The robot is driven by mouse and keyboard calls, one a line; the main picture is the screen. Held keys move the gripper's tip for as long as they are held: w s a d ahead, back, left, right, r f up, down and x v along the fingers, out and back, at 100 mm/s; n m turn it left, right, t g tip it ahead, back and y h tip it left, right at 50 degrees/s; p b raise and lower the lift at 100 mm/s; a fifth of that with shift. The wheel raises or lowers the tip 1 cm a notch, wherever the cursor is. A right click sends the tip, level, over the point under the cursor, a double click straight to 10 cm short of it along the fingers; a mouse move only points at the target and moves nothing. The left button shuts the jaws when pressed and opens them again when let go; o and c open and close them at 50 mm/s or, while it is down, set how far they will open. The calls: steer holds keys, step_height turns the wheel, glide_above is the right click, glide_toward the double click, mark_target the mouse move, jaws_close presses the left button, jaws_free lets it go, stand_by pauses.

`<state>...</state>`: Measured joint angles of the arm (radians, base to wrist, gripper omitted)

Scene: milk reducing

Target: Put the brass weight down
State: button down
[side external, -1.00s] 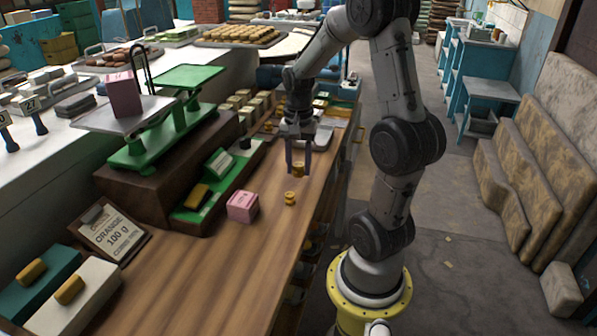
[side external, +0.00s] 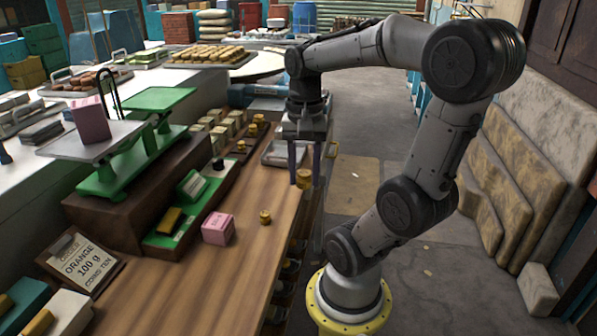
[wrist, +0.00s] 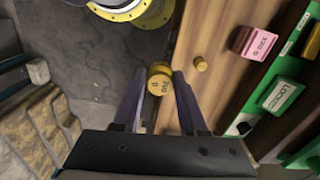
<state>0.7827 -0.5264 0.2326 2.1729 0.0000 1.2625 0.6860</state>
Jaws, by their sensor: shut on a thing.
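My gripper (side external: 305,172) is shut on a brass weight (side external: 303,178). In the wrist view the weight (wrist: 159,79) sits between the two fingertips with its marked top showing; the mark looks like 200. There it appears over the counter's edge and the floor side, not over the clear wood. Its height is hard to tell. A smaller brass weight (side external: 265,217) stands upright on the wooden counter, apart from my gripper; it also shows in the wrist view (wrist: 200,64).
A pink box (side external: 218,228) stands on the wooden counter (side external: 190,275). A green balance scale (side external: 122,163) holds a pink block on its left pan. A green tray (side external: 165,239) holds a brass bar. The front counter is clear.

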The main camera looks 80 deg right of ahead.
stand_by(0.7)
steer(key=shift+w+d+f, duration=0.2)
steer(key=shift+w+f, duration=0.1)
steer(key=shift+f, duration=0.05)
steer(key=w+d+r+n, duration=0.2)
steer(key=w+d+n, duration=0.2)
steer(key=w+d, duration=0.5)
steer(key=w+d+r+n, duration=0.35)
steer(key=w+d, duration=0.35)
steer(key=w, duration=0.5)
steer(key=w+a+n, duration=0.3)
steer(key=a, duration=0.6)
steer(key=w+a+n, duration=0.3)
steer(key=a, duration=0.6)
steer(key=w+a+n, duration=0.3)
steer(key=w+a, duration=0.1)
steer(key=a, duration=0.6)
steer(key=shift+f+n, duration=0.35)
